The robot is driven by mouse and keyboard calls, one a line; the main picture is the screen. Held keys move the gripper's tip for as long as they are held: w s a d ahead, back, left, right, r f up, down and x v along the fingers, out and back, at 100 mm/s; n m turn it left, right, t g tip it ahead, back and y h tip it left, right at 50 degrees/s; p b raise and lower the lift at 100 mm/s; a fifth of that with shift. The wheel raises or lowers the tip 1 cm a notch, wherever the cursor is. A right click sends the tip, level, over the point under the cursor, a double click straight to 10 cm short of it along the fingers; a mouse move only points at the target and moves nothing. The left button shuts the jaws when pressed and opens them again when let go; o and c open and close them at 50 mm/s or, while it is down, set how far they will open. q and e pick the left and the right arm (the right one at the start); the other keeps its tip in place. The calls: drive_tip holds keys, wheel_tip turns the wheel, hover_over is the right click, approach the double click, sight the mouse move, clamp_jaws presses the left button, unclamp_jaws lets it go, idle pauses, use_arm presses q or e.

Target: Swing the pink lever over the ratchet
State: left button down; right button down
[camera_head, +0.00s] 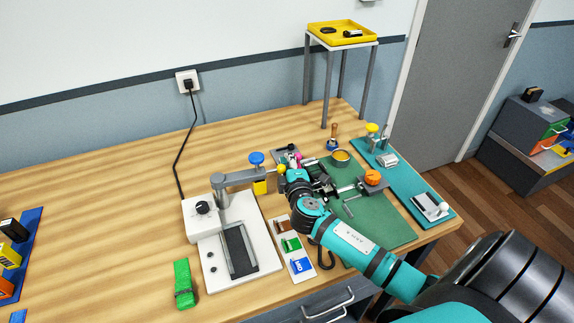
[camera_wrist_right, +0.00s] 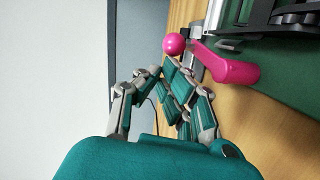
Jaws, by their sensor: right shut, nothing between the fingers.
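The pink lever (camera_wrist_right: 232,68) shows in the right wrist view, beyond the fingers and to their right. A pink ball (camera_wrist_right: 174,44) is near its left end, just past the fingertips. In the head view only a small pink patch (camera_head: 297,157) shows, beside my right gripper (camera_head: 286,174). My right gripper (camera_wrist_right: 163,72) is shut with nothing between its fingers. One finger is very close to the pink parts; I cannot tell whether it touches. The ratchet is partly hidden and hard to make out. My left gripper is not in view.
A white press-like machine (camera_head: 240,283) with a grey arm stands left of my right gripper. A green mat (camera_head: 375,222) and teal tray (camera_head: 440,209) lie right. The left table is mostly clear.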

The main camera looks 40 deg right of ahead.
drive_tip(key=shift+w+d, duration=0.1)
drive_tip(key=shift+d, duration=0.15)
drive_tip(key=v, duration=1.2)
drive_tip(key=shift+f, duration=0.1)
